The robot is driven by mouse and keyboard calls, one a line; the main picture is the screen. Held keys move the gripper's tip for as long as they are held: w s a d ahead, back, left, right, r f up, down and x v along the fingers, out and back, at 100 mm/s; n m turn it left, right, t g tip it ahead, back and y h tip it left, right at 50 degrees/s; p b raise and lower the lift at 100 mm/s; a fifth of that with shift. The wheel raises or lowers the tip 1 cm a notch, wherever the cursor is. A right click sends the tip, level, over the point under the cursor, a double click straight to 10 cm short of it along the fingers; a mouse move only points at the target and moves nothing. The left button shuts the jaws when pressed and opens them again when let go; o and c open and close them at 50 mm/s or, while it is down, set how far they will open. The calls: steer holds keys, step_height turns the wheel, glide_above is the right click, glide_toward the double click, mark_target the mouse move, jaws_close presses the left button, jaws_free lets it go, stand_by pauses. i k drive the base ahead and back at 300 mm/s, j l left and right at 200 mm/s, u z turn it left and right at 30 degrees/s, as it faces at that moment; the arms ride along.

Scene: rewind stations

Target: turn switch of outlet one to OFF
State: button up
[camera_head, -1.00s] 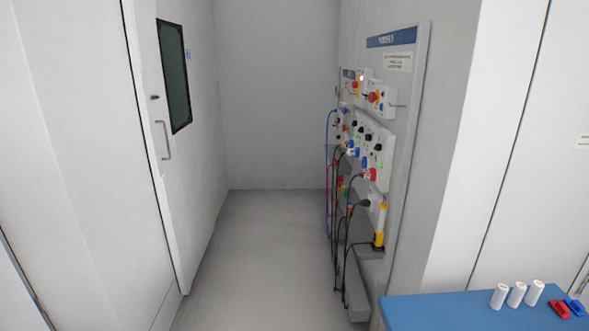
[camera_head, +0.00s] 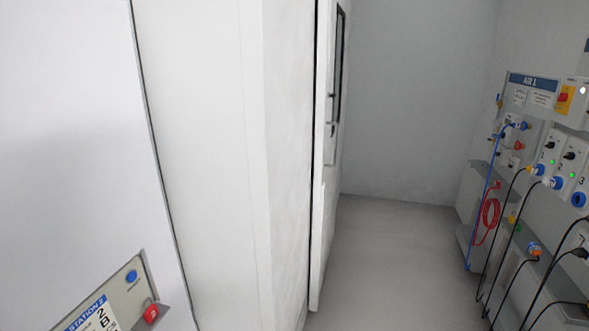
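The outlet panel (camera_head: 566,160) is on the wall unit at the right edge of the head view, partly cut off by the frame. It has a row of outlets with black rotary switches, small green lights and blue sockets or plugs. The leftmost black switch (camera_head: 549,145) appears to belong to outlet one, but its number is too small to read surely. I cannot tell the switch's position. Its green light looks lit. My gripper is not in view.
Black cables (camera_head: 509,240) and a coiled red cable (camera_head: 490,214) hang below the panel. A white door (camera_head: 326,150) stands left of the clear grey floor (camera_head: 385,265). A grey box (camera_head: 112,300) marked Station 2 has a blue button and red switch.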

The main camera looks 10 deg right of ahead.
mark_target(550, 145)
steer(key=i+z, duration=0.3)
steer(key=i, duration=0.3)
steer(key=i+j+z, duration=0.25)
steer(key=i, duration=0.3)
